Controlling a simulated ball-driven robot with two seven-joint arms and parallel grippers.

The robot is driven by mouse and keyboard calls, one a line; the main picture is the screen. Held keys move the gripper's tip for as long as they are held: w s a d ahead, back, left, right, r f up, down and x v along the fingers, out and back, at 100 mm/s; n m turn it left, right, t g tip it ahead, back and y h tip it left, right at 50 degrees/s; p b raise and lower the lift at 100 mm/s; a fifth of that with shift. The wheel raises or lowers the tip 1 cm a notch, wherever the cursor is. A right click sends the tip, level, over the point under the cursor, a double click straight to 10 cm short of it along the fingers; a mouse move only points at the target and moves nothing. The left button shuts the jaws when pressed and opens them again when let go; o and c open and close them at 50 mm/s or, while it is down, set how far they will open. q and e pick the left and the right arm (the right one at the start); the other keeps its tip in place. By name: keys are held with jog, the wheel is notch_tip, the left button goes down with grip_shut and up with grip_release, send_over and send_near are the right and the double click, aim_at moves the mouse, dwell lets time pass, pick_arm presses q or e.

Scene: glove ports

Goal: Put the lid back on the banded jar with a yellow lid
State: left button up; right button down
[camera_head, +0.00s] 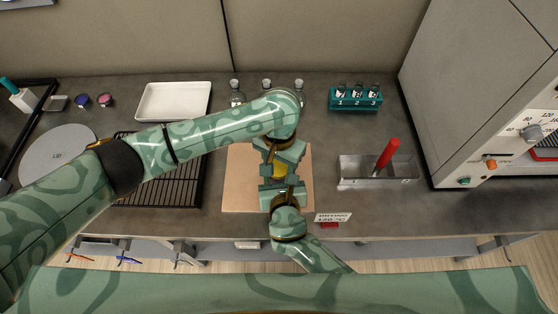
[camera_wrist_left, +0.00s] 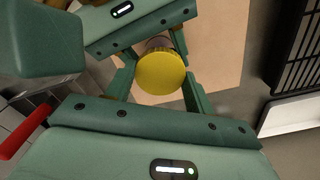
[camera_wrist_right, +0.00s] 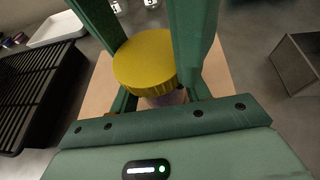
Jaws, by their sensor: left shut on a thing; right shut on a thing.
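The yellow lid (camera_head: 279,170) is between my two grippers over the tan board, partly hidden by them in the head view. It shows as a round ribbed cap in the left wrist view (camera_wrist_left: 161,72) and the right wrist view (camera_wrist_right: 145,64). My left gripper (camera_head: 281,160) is shut on the lid, with a finger on either side. Just below it the jar (camera_wrist_right: 166,98) shows only as a small greyish-purple strip. My right gripper (camera_head: 281,184) is shut on the jar, lower down. I cannot tell whether lid and jar touch.
The tan board (camera_head: 238,190) lies under the grippers. A black rack (camera_head: 185,190) and a white tray (camera_head: 174,101) are to the left. A metal bin with a red handle (camera_head: 386,153), a teal vial rack (camera_head: 356,99) and a large grey machine (camera_head: 460,80) are to the right.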

pick_arm(q)
jog(key=shift+m, duration=0.3)
jog(key=o, duration=1.1)
jog(key=shift+c, duration=0.2)
jog(key=shift+r, duration=2.25)
jog(key=shift+c, duration=0.4)
